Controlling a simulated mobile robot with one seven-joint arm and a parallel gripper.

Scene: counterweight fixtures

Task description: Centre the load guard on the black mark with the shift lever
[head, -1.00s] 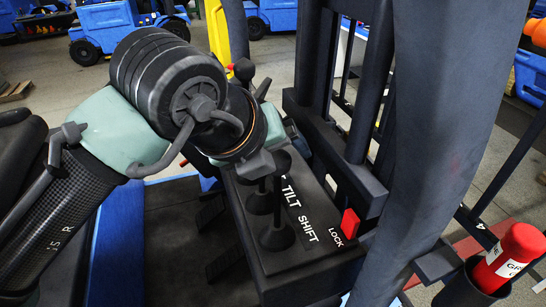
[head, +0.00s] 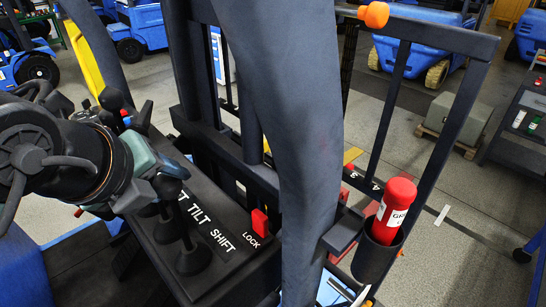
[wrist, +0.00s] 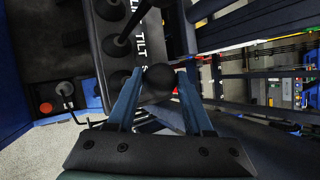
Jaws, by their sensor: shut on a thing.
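My gripper (wrist: 160,104) is shut on the black round knob of the shift lever (wrist: 158,78) in the wrist view, one finger on each side. In the head view the gripper (head: 160,178) is at the top of the same lever (head: 188,258), whose base stands beside the word SHIFT. A dark upright frame (head: 468,85) stands ahead on the right and may be the load guard. A strip with white marks and figures (head: 362,181) lies low behind the pillar, partly hidden. I cannot make out the black mark.
A thick dark pillar (head: 285,130) crosses the head view and hides part of the mast. A red LOCK switch (head: 260,222) is right of the lever. A red cylinder (head: 394,208) stands in a black holder. A grey block (head: 455,122) sits on a pallet beyond.

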